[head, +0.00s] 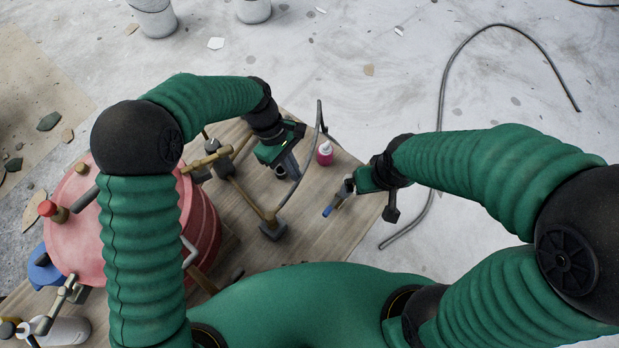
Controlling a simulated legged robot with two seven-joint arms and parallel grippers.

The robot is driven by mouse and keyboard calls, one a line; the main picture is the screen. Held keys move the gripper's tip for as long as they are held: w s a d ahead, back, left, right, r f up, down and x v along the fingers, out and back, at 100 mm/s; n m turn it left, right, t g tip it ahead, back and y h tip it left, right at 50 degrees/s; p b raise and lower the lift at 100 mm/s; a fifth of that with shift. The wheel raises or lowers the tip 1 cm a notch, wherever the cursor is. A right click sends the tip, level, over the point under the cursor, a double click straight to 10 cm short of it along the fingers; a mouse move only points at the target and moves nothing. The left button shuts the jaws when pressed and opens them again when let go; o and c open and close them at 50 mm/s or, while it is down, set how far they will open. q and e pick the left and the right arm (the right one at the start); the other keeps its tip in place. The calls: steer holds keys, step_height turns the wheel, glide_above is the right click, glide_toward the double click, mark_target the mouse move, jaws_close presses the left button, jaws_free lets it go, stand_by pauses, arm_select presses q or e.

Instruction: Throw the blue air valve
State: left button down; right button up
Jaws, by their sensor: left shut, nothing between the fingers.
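A small blue part (328,211), which looks like the lever of the air valve, lies low over the wooden table right of centre. A short grey metal piece joins it, just below and left of my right gripper (349,188). My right gripper is at this metal piece, but I cannot tell whether its fingers touch or hold it. My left gripper (292,168) is shut and empty, pointing down over the table beside the grey hose (311,150). The lower part of its fingers is partly lost against the hose and the table.
Brass pipework (240,185) crosses the wooden table (320,235). A loose cable (440,110) lies on the floor at right.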

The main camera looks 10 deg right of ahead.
arm_select(q)
steer(key=s+d+f+b, duration=0.1)
steer(key=s+d+f, duration=0.4)
steer(key=f, duration=0.3)
steer(key=shift+s+d+f, duration=0.15)
steer(key=shift+s+f, duration=0.25)
steer(key=shift+s, duration=0.25)
arm_select(e)
steer(key=shift+s+f, duration=0.55)
steer(key=shift+f, duration=0.05)
steer(key=shift+r, duration=0.1)
